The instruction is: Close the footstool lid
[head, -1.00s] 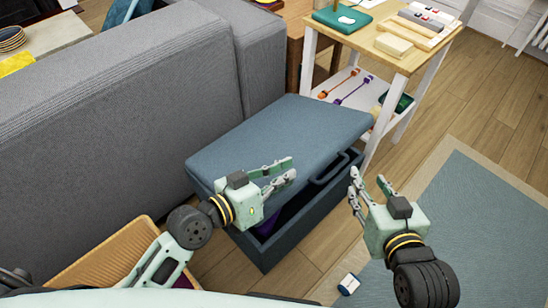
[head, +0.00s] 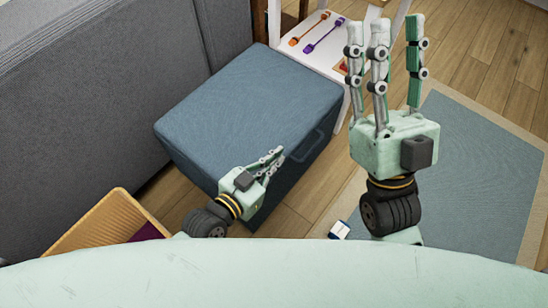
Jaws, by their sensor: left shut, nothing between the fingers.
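The blue-grey footstool (head: 250,105) stands beside the sofa in the head view. Its lid lies flat over the box and I see no gap along the visible edges. The handle (head: 318,143) shows on its front right side. My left gripper (head: 272,156) is shut and empty, at the near edge of the footstool and covering part of its front; I cannot tell whether it touches. My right gripper (head: 396,45) is raised to the right of the footstool, fingers pointing up, open and empty.
The grey sofa (head: 95,95) runs along the left. A white shelf (head: 325,48) with orange and purple tools is behind the footstool. A blue rug (head: 470,190) and a small white-and-blue item (head: 340,230) lie at right.

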